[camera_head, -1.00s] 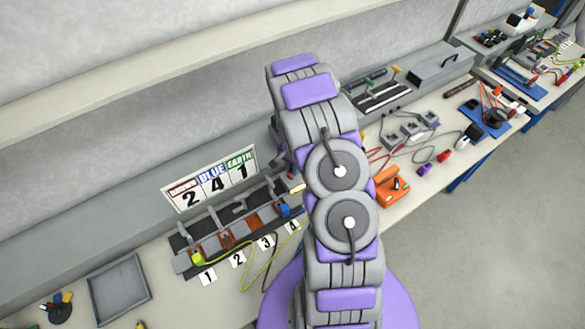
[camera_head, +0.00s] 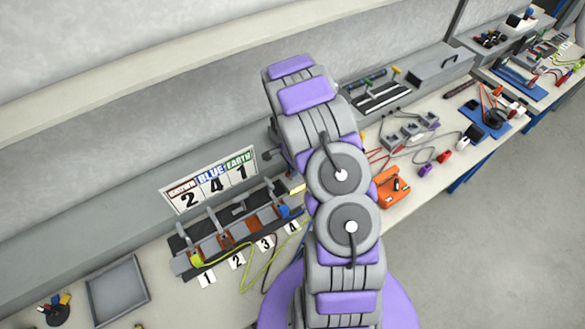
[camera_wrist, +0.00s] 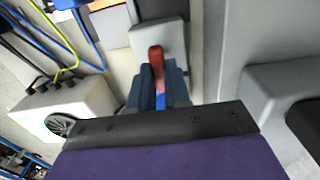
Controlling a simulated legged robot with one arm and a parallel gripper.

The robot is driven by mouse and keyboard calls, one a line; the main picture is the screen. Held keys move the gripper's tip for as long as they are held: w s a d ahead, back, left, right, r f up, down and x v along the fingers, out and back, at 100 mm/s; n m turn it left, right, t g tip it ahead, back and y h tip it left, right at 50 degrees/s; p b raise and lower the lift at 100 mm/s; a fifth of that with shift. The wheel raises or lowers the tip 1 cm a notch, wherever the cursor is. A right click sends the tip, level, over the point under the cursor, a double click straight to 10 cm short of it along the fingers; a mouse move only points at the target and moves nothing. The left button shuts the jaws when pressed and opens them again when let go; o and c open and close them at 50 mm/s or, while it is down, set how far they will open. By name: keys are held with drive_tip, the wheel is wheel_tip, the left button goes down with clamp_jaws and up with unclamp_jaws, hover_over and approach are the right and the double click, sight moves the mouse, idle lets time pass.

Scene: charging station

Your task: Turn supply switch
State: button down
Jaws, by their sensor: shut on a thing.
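In the wrist view, a red switch lever (camera_wrist: 156,58) stands out from a pale grey switch box (camera_wrist: 174,36). My gripper (camera_wrist: 160,76) is shut on the lever, with one blue-grey finger on each side of it. In the head view, my own arm fills the middle and hides most of the place around the gripper, so I cannot make out the lever there.
In the wrist view, a pale box with a round fan (camera_wrist: 75,115) is at left, with blue and yellow cables above it. In the head view, a numbered terminal block (camera_head: 235,228), a sign (camera_head: 210,182) and an empty grey tray (camera_head: 117,290) are left of my arm.

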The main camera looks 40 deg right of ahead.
drive_tip(key=shift+w+r, duration=0.15)
drive_tip(key=c, duration=1.1)
unclamp_jaws()
wheel_tip(320, 180, up, 17)
drive_tip(key=shift+r, duration=0.1)
